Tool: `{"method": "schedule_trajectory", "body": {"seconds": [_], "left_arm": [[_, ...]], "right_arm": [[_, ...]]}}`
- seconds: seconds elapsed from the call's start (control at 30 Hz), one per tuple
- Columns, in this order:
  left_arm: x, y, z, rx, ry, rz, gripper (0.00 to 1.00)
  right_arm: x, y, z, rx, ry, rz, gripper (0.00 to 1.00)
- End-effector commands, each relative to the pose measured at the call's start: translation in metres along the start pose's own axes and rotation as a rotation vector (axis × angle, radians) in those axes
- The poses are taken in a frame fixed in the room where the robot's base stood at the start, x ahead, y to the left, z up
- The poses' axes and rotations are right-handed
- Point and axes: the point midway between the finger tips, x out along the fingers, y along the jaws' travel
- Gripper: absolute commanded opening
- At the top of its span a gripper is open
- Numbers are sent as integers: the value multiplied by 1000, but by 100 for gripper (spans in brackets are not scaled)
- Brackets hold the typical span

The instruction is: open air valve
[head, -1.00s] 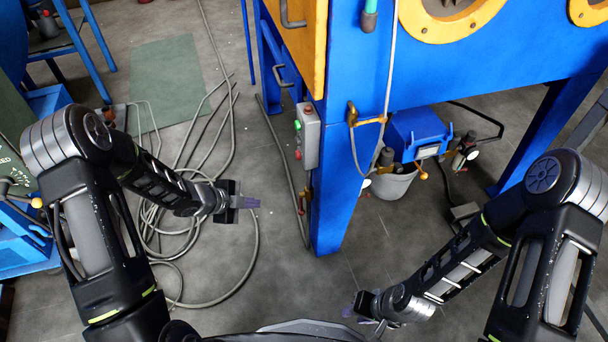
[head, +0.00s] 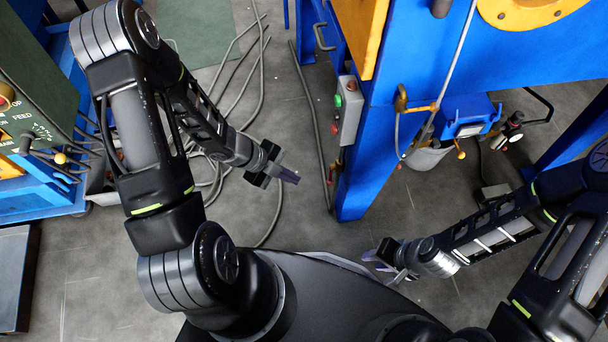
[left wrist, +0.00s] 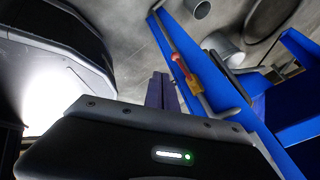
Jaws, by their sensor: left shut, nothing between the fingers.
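The air valve, with a red handle (left wrist: 178,62) and a yellow body (left wrist: 194,86), sits on the side of a blue leg in the left wrist view. In the head view the valve (head: 335,172) is small beside the blue cabinet leg (head: 362,170), below the button box. My left gripper (head: 290,176) is shut and empty, a short way left of the valve and apart from it. Its purple fingers (left wrist: 162,92) are together in the left wrist view, pointing toward the leg. My right gripper (head: 380,262) is low, right of the leg's foot, with its fingers apart and empty.
A grey button box (head: 347,110) is fixed to the cabinet leg. A hose (head: 268,215) lies on the floor under my left gripper. A green control panel (head: 38,100) stands at left.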

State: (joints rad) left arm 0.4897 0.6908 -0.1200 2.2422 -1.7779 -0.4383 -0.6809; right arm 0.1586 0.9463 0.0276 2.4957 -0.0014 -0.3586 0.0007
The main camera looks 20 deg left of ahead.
Motion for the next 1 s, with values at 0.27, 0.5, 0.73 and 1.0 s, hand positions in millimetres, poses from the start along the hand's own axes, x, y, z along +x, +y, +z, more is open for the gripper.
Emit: {"method": "schedule_trajectory", "body": {"seconds": [0.27,0.5,0.73,1.0], "left_arm": [[45,3,2,-1,2,1,0],[95,4,2,-1,1,1,0],[109,-26,1,3,-1,0,0],[114,-35,1,0,-1,0,0]], "right_arm": [[25,10,-1,3,3,1,31],[48,26,-9,14,22,10,31],[44,25,-10,15,24,11,31],[44,24,-10,14,23,10,31]]}}
